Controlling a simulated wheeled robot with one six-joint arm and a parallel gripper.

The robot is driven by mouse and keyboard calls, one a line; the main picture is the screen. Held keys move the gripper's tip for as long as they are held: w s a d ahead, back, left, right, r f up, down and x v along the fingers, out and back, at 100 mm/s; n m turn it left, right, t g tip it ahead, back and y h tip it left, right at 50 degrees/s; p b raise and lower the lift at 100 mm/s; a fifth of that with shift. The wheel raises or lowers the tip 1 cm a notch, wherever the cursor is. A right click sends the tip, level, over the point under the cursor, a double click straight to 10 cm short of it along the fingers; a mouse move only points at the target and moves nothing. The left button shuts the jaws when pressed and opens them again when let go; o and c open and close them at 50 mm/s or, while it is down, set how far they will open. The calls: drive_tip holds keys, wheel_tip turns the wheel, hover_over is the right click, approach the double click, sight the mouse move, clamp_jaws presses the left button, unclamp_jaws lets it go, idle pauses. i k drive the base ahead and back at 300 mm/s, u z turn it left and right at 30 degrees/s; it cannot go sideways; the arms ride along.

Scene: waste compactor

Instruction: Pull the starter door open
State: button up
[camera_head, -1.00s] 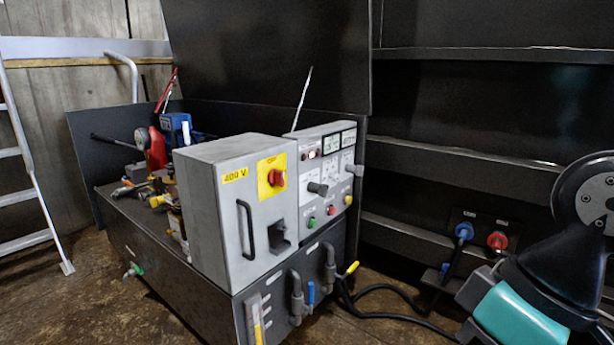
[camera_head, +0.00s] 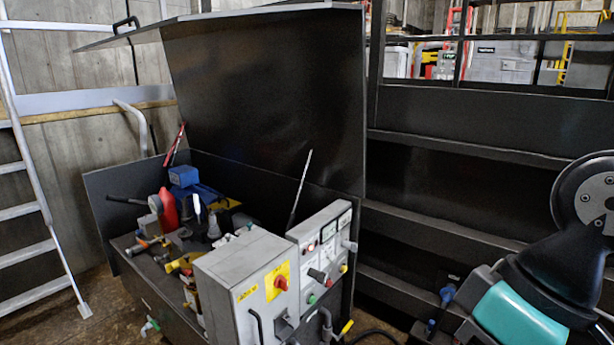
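The starter box is a grey cabinet with a yellow voltage label. Its door (camera_head: 254,309) faces front right and looks shut. A red rotary switch on a yellow plate (camera_head: 278,281) sits at the door's upper right. My arm is at the right edge, well apart from the box. My gripper cannot be made out.
A control panel (camera_head: 322,250) with gauges and buttons adjoins the box. A large raised black lid (camera_head: 265,95) stands behind. Pump parts and a red piece (camera_head: 168,210) lie left. A ladder (camera_head: 40,215) stands at far left. Dark ribbed wall (camera_head: 450,165) lies behind right.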

sight(264, 313)
drive_tip(key=k, duration=0.5)
drive_tip(key=u, duration=1.05)
drive_tip(key=i, duration=0.65)
drive_tip(key=z, duration=1.05)
